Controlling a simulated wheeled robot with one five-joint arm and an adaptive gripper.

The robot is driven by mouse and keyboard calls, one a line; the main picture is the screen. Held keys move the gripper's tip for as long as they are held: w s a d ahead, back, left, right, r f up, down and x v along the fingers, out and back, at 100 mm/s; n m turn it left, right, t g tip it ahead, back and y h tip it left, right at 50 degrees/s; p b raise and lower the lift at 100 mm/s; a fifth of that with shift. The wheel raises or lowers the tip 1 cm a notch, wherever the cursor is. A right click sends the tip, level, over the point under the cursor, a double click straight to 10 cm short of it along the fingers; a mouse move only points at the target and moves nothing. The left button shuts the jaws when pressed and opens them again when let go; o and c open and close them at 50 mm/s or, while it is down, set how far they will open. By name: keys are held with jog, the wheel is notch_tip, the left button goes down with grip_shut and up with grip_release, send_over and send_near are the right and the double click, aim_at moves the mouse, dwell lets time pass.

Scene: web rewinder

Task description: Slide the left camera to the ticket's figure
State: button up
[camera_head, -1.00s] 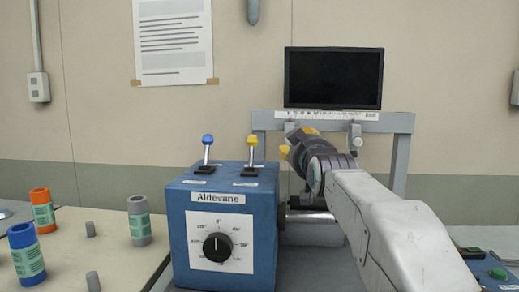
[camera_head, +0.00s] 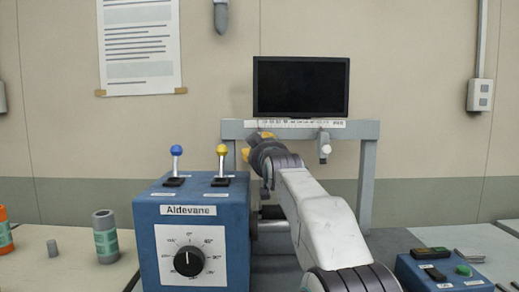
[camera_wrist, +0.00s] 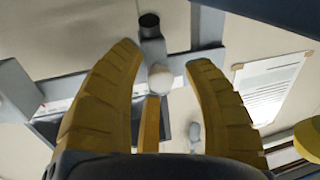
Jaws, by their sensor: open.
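My gripper (camera_head: 256,145) is at the left part of the grey rail frame (camera_head: 230,130) in the head view, with its yellow fingers toward the rail. The left camera is hidden behind it there. In the wrist view the left camera (camera_wrist: 151,28) hangs from the rail, and its white knob (camera_wrist: 160,80) is between the open yellow fingers of my gripper (camera_wrist: 165,65). I cannot tell whether they touch it. The right camera (camera_head: 325,147) hangs further right. A white scale (camera_head: 335,124) runs along the rail; its figures are too small to read.
A dark monitor (camera_head: 301,86) stands above the rail. A blue Aldevane box (camera_head: 150,235) with two levers and a dial is left of my arm. A blue control box (camera_head: 440,275) is at the right. A grey spool (camera_head: 105,237) stands on the left table.

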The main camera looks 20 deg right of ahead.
jog(key=shift+w, duration=0.2)
jog(key=shift+o, duration=0.2)
grip_shut()
dwell(0.4)
